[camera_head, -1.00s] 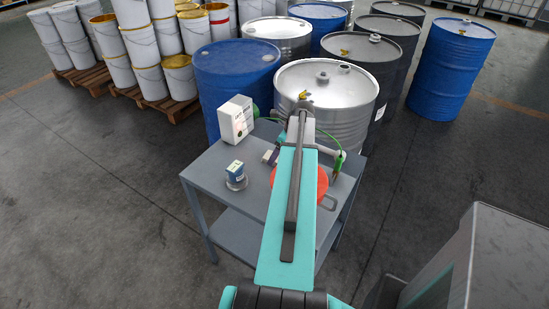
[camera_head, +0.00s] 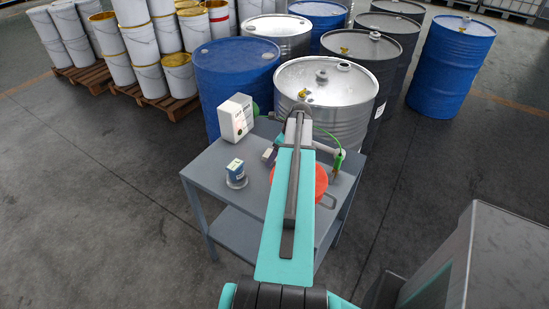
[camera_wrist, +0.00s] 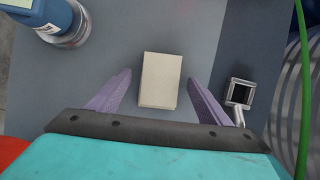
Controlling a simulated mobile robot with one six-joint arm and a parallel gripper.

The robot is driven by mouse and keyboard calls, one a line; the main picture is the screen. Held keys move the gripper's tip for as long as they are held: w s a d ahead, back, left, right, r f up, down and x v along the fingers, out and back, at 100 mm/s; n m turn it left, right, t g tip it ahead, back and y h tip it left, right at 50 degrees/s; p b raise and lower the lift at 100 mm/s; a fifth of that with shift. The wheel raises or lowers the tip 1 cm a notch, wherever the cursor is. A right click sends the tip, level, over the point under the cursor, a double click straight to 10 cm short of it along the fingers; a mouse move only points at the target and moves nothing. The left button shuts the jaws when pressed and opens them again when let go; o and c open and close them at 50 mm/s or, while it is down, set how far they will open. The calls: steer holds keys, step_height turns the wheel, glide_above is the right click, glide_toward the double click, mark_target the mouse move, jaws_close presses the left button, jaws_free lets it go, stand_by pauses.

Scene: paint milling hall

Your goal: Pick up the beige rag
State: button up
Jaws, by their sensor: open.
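The beige rag (camera_wrist: 161,80) shows in the wrist view as a small, flat, folded rectangle on the grey table top (camera_wrist: 105,55). My gripper (camera_wrist: 159,78) is open, with one purple finger on each side of the rag and a gap on both sides. I cannot tell how high the fingertips are above the table.
A blue container (camera_head: 235,170) stands at the table's left, and a white box (camera_head: 236,118) at the back. A red-orange round object (camera_head: 320,180) lies partly under my arm. A green cable (camera_head: 338,161) hangs at the right. A silver drum (camera_head: 328,95) stands behind the table.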

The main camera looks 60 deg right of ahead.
steer(key=shift+f, duration=0.2)
steer(key=c, duration=1.1)
steer(key=shift+r, duration=0.15)
steer(key=shift+r+b, duration=0.9)
steer(key=shift+r, duration=0.85)
steer(key=s+d+b, duration=0.1)
steer(key=s+d, duration=0.1)
steer(key=s, duration=0.2)
steer(key=s+d+r+b, duration=0.1)
steer(key=s+d, duration=0.2)
steer(key=s, duration=0.2)
steer(key=s+d+b, duration=0.2)
steer(key=s+d, duration=0.1)
steer(key=s, duration=0.2)
steer(key=shift+r, duration=0.3)
